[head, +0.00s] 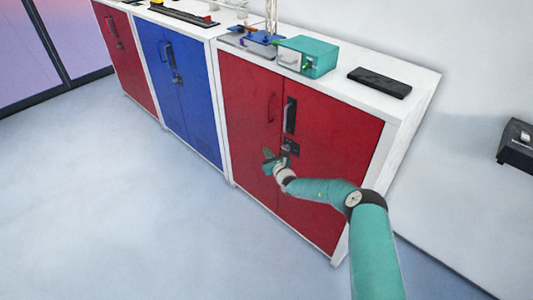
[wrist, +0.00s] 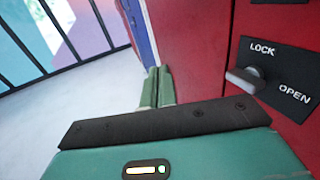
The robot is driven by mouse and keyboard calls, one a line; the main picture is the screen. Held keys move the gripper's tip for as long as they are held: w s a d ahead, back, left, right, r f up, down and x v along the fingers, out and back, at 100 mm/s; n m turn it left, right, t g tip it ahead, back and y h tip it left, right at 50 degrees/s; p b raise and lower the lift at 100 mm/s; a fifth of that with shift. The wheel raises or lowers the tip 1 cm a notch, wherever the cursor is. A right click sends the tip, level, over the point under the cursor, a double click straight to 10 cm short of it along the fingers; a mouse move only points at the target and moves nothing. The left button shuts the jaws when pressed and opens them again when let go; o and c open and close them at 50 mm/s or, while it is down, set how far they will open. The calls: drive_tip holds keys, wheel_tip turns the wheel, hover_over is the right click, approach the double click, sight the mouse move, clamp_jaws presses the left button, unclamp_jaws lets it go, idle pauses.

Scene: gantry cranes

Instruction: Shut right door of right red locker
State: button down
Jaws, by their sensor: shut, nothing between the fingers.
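The right red locker has a left door (head: 248,105) and a right door (head: 335,150), and both look flush with the front in the head view. I cannot tell whether a small gap remains at the seam. The right door carries a silver handle (head: 289,116) and a black lock plate (head: 292,147). In the wrist view the plate (wrist: 285,80) reads LOCK and OPEN, with a silver knob (wrist: 246,80) at its left; its setting is unclear. My gripper (head: 270,160) is shut and empty, in front of the doors just below and left of the plate. Its fingers (wrist: 157,88) show left of the knob, apart from it.
A blue locker (head: 180,85) and another red locker (head: 125,50) stand to the left. The white top (head: 345,68) holds a teal box (head: 310,56) and a black case (head: 380,82). The floor (head: 110,200) in front is clear.

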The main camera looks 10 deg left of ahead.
drive_tip(key=s+a, duration=0.6)
drive_tip(key=s, duration=0.1)
drive_tip(key=shift+s, duration=0.35)
drive_tip(key=s+a+r+n+g+y, duration=0.35)
drive_tip(key=s+r+n+g, duration=0.2)
drive_tip(key=r+n, duration=0.45)
drive_tip(key=s+a+r+n+g+y, duration=0.2)
drive_tip(key=s+r+n+g+y, duration=0.35)
drive_tip(key=r, duration=0.75)
drive_tip(key=s+d+r+n+g+h, duration=0.2)
drive_tip(key=s+d+r+n+h, duration=0.25)
drive_tip(key=s, duration=0.25)
drive_tip(key=s+d+r+n+g+h, duration=0.1)
drive_tip(key=s+d+r+n+h, duration=0.2)
drive_tip(key=s+n, duration=0.25)
drive_tip(key=s+d+r+n+t+h, duration=0.1)
drive_tip(key=s+d+r+h, duration=0.1)
drive_tip(key=s+d, duration=0.6)
drive_tip(key=s+d+r+n+t+h, duration=0.1)
drive_tip(key=s+d+h, duration=0.4)
drive_tip(key=d, duration=0.5)
drive_tip(key=s+d+r+n+t+h, duration=0.2)
drive_tip(key=s+d+r+h, duration=0.2)
drive_tip(key=s+d, duration=0.6)
drive_tip(key=shift+s+r, duration=0.3)
drive_tip(key=shift+r, duration=0.15)
drive_tip(key=shift+d, duration=0.1)
